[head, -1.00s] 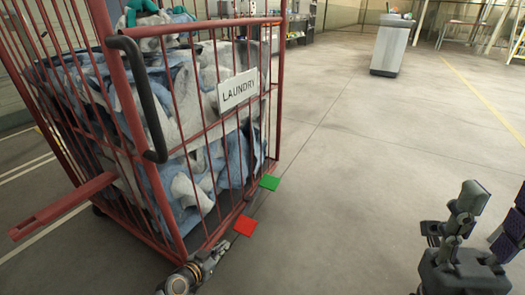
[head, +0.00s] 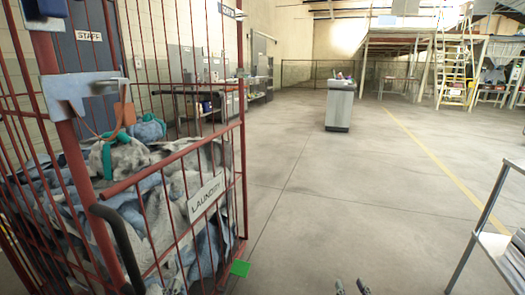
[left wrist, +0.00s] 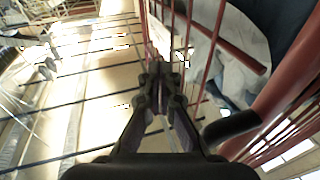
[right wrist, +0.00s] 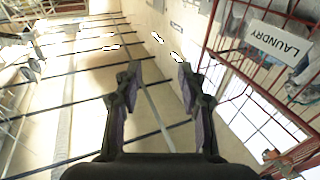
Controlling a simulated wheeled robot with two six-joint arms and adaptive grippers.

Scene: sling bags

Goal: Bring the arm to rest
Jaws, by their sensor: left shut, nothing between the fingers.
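My left gripper (left wrist: 160,75) is shut and empty in the left wrist view, its fingertips together. The red bars of the laundry cart (left wrist: 285,85) lie just beyond and to its right, with the black handle (left wrist: 230,127) close by. My right gripper (right wrist: 157,75) is open and empty in the right wrist view, its fingers wide apart; the cart is off to its right. In the head view, only two small dark fingertips (head: 351,287) show at the bottom edge; I cannot tell which gripper they belong to.
The red laundry cart (head: 243,150), full of blue-grey bundles with teal straps, fills the left. A grey bin (head: 340,105) stands farther back, a shelf frame (head: 480,225) at right. The middle floor is clear.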

